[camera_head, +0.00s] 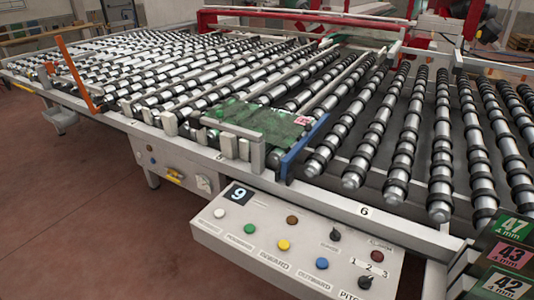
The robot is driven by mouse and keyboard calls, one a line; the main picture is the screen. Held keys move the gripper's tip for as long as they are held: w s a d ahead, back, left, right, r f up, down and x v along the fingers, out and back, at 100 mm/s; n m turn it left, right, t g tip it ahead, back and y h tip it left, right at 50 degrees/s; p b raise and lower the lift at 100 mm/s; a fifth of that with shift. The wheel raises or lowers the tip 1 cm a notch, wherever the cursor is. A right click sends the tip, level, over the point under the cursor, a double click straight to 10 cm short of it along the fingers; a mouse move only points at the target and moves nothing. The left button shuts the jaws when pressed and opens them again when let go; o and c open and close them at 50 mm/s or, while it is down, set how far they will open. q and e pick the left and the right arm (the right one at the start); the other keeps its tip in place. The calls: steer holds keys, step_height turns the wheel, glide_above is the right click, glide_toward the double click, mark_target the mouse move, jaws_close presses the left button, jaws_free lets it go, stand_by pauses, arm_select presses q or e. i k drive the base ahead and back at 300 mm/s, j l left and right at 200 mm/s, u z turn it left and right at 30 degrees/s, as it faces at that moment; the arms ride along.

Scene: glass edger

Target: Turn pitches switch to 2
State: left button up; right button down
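The pitches switch (365,283) is a small black knob at the lower right of the white control panel (215,228). The numbers 1, 2 and 3 are printed in a row above it. Its label "PITC..." runs beside it and is cut off by the bottom edge of the view. I cannot tell which number its pointer faces. Neither of my grippers is in view, and nothing covers the switch.
The panel also bears another black knob (336,235), a dark red button (377,256) and several coloured buttons. A long roller conveyor (365,212) stands behind it. Number signs (511,255) stand at the right. The floor (70,220) at the left is clear.

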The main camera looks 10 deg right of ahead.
mark_target(365, 283)
steer(key=z, duration=1.2)
steer(key=i+j+z, duration=0.1)
steer(key=i, duration=0.25)
